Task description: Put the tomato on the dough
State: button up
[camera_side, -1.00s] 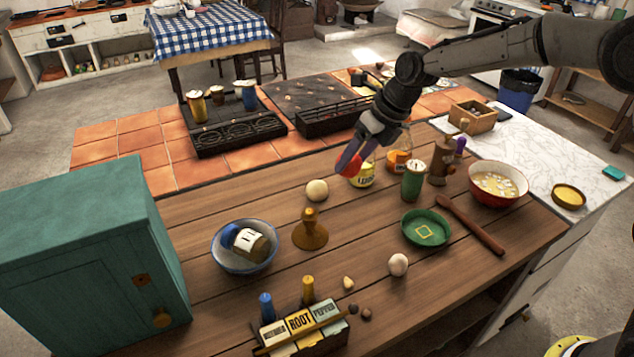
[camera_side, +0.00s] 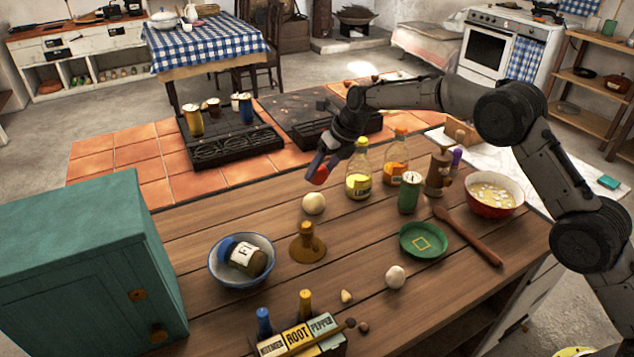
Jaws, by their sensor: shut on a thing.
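The red tomato (camera_side: 320,176) is held at the tips of my gripper (camera_side: 322,166), which reaches in from the upper right and is shut on it. The fingers partly cover the tomato. A pale round ball that looks like the dough (camera_side: 314,204) sits on the wooden worktop. In the picture the tomato is just above the dough, with a small gap between them; how far apart they are in depth I cannot tell.
An oil bottle (camera_side: 359,178) and an orange-labelled bottle (camera_side: 396,160) stand right of my gripper. A brown stopper-shaped object (camera_side: 307,246), a blue-rimmed bowl (camera_side: 224,275) with a jar, and a green dish (camera_side: 423,240) are nearer. A black stove (camera_side: 225,150) lies behind.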

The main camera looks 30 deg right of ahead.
aim_at(317, 183)
jog(key=shift+w+a+f, duration=0.2)
jog(key=shift+w+f, duration=0.5)
jog(key=shift+f, duration=1.7)
jog(key=shift+f, duration=0.1)
jog(key=o, duration=1.4)
jog(key=shift+f, duration=0.1)
jog(key=v, duration=1.2)
jog(key=shift+r, duration=0.2)
